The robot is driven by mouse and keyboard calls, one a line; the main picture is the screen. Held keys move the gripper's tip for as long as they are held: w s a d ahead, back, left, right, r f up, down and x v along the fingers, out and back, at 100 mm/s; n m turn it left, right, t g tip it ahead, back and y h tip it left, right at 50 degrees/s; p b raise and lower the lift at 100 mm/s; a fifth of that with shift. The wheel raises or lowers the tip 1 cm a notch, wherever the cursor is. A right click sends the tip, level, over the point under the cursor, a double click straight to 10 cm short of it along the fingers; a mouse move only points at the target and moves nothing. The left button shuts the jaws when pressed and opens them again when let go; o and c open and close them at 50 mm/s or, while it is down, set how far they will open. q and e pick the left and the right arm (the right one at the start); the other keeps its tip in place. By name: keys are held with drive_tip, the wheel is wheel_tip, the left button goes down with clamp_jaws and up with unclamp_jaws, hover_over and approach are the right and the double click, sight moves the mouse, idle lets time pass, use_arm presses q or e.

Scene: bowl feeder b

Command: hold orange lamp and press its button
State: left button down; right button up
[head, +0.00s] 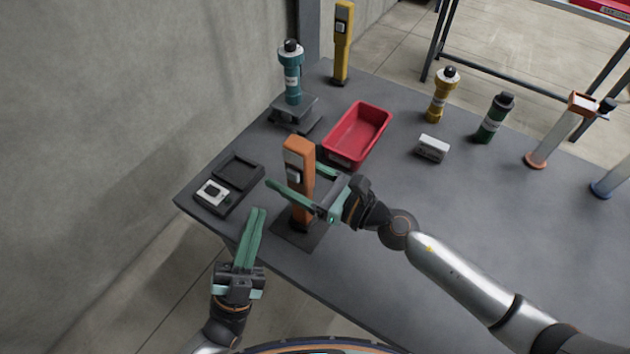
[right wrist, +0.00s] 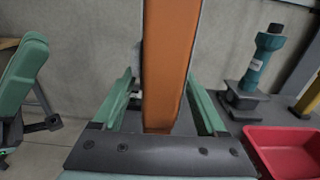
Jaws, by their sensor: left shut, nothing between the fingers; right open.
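The orange lamp (head: 300,152) is an upright post on a dark base plate (head: 298,233) near the table's front edge. A grey and white switch (head: 293,174) sits on its left side. My right gripper (head: 291,175) is open with its green fingers on either side of the post. In the right wrist view the lamp (right wrist: 170,65) stands between the fingers, with gaps visible on both sides. My left gripper (head: 257,212) is shut and empty, left of and below the lamp, apart from it. It also shows at the left of the right wrist view (right wrist: 25,75).
A dark box with a white device (head: 214,193) lies left of the lamp. A red bin (head: 357,133) stands behind it, with a teal lamp (head: 291,75) and yellow post (head: 342,45) farther back. Several other devices stand to the right. The right front tabletop is clear.

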drive_tip(key=b+v, duration=0.4)
drive_tip(key=v, duration=1.5)
drive_tip(key=shift+b, duration=0.3)
drive_tip(key=shift+s, duration=0.1)
